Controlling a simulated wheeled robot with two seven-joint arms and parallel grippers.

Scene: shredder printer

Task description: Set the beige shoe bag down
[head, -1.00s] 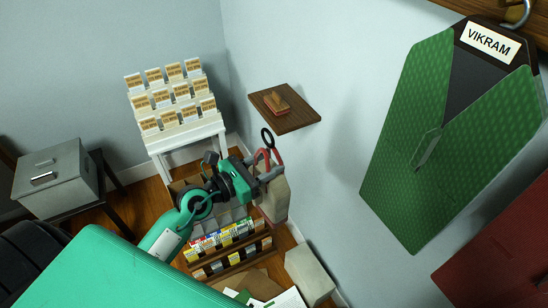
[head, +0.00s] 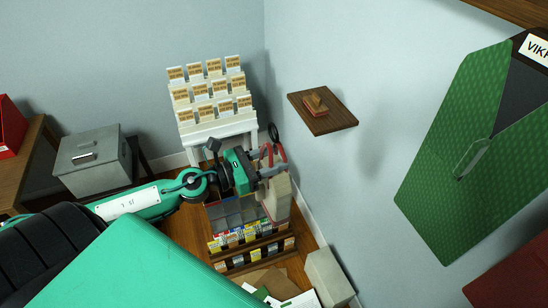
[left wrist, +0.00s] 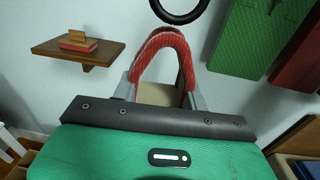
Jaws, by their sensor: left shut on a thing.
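The beige shoe bag (head: 277,198) hangs below my left gripper (head: 272,171) in the head view, over the floor beside a rack of small packs. Its red handle loop stands up at the gripper. My left gripper is shut on the bag. In the left wrist view, the red handle (left wrist: 165,48) rises between the finger parts, with a patch of beige bag (left wrist: 160,94) below it. A black ring (left wrist: 180,10) shows above the handle. Most of the bag is hidden in that view. My right gripper is in neither view.
A tiered white stand with cards (head: 210,95) is behind. A brown wall shelf (head: 325,118) holds a small block. A rack (head: 250,250) and a pale box (head: 328,275) stand below. A green folder-like piece (head: 450,160) hangs right; a grey box (head: 88,160) is left.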

